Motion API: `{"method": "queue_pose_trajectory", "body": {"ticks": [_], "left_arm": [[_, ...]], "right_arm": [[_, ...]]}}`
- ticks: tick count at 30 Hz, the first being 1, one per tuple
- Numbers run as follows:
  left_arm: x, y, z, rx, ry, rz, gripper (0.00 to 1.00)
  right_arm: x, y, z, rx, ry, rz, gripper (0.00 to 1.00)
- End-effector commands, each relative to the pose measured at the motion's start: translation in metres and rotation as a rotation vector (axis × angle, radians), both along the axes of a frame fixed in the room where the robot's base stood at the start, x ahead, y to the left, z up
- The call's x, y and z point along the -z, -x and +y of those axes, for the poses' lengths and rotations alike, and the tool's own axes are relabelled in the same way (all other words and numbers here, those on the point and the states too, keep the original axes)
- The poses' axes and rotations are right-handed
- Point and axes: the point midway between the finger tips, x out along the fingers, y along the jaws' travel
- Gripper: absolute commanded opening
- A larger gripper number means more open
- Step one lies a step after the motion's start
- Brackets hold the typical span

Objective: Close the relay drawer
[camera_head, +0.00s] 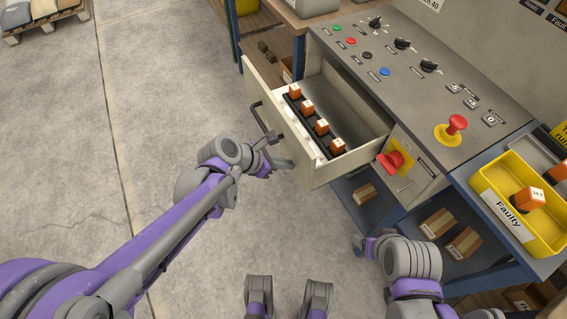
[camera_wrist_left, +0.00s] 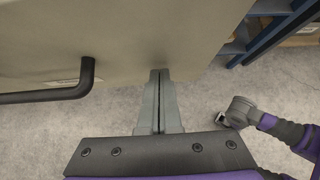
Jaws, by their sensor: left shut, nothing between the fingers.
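The cream relay drawer (camera_head: 356,163) is pulled out of the grey control console in the head view. Several orange relays (camera_head: 322,127) stand in a row on a black rail inside it. Its dark handle (camera_head: 262,117) is on the front panel and also shows in the left wrist view (camera_wrist_left: 62,95). My left gripper (camera_head: 284,163) is shut and empty, beside the handle. Its fingertips (camera_wrist_left: 160,74) are at the drawer's front face; I cannot tell if they touch. My right gripper (camera_head: 364,243) is low, below the console; its jaws are unclear.
The console top (camera_head: 415,75) carries buttons, knobs and a red emergency stop (camera_head: 456,124). A red switch (camera_head: 392,160) sits right of the drawer. A yellow "Faulty" bin (camera_head: 488,190) holding an orange relay stands at right. Boxes (camera_head: 437,223) lie on the shelf below.

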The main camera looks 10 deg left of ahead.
Motion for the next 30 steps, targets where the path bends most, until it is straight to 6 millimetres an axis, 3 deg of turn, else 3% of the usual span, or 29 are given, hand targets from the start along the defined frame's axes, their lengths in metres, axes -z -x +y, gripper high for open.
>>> {"method": "queue_pose_trajectory", "body": {"ticks": [6, 11, 30], "left_arm": [[0.000, -0.002, -0.003, 0.001, 0.000, 0.000, 0.00], [0.000, -0.011, -0.018, 0.004, 0.001, 0.000, 0.00], [0.000, -0.099, -0.147, 0.004, 0.000, -0.001, 0.00]], "right_arm": [[0.000, 0.000, 0.000, 0.000, 0.000, 0.000, 0.71], [0.002, 0.000, 0.000, 0.000, 0.000, 0.001, 0.71], [0.009, 0.000, 0.000, 0.000, 0.000, 0.003, 0.71]]}}
